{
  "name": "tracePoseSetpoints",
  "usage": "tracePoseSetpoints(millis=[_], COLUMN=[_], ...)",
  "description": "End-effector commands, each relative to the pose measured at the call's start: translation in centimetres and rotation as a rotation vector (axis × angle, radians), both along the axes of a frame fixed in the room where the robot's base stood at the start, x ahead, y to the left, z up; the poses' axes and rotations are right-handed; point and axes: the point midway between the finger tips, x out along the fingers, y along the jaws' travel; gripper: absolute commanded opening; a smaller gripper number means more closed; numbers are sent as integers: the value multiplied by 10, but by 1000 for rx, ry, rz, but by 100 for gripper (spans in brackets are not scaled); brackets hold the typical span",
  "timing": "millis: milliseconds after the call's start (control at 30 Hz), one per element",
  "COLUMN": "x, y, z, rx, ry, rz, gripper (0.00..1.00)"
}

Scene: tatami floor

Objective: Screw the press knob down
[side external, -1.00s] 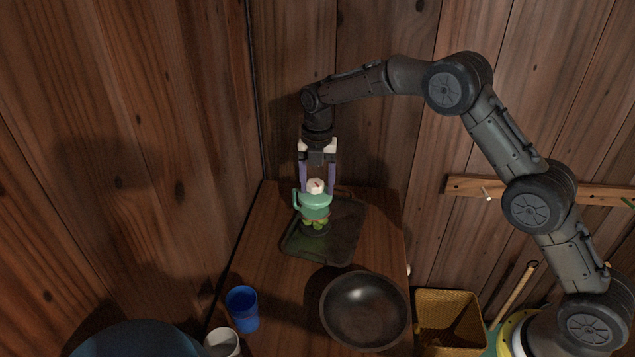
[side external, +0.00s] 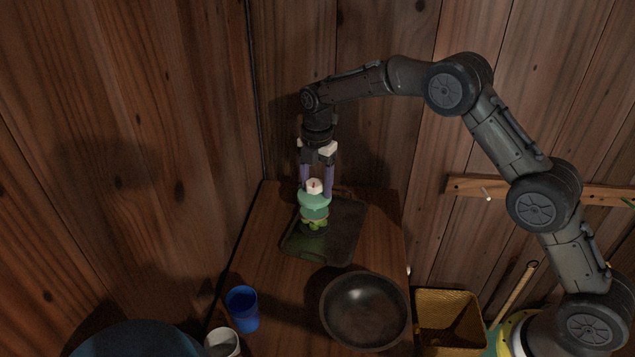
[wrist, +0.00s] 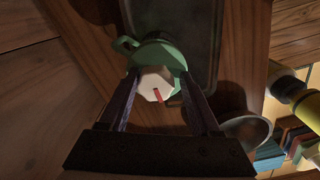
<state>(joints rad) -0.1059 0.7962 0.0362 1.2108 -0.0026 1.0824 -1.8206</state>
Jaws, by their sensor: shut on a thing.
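The press is a small green pot-like body (side external: 314,206) with a white knob (side external: 314,187) on top. It stands upright on a dark tray (side external: 338,236). In the wrist view the knob (wrist: 156,84) is faceted and white with a red mark pointing toward the gripper base. The green body (wrist: 158,57), with a loop handle, shows behind it. My gripper (side external: 315,186) points straight down with its purple fingers on either side of the knob, shut on it. Green lumps show at the press's lower part.
A dark round bowl (side external: 365,310) stands in front of the tray on the wooden table (side external: 270,270). A blue cup (side external: 243,308) and a white cup (side external: 222,343) stand at the front left. A yellow basket (side external: 448,320) is to the right. Wooden walls rise behind.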

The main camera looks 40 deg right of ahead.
Motion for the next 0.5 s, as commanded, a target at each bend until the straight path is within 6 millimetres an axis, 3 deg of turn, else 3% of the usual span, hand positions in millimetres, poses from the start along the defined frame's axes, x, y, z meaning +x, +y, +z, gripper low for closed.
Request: tracePoseSetpoints(millis=[33, 500], x=[-6, -6], y=[3, 4], z=[-16, -16], rx=[4, 5], ry=[28, 29], rz=[-61, -423], gripper=[33, 28])
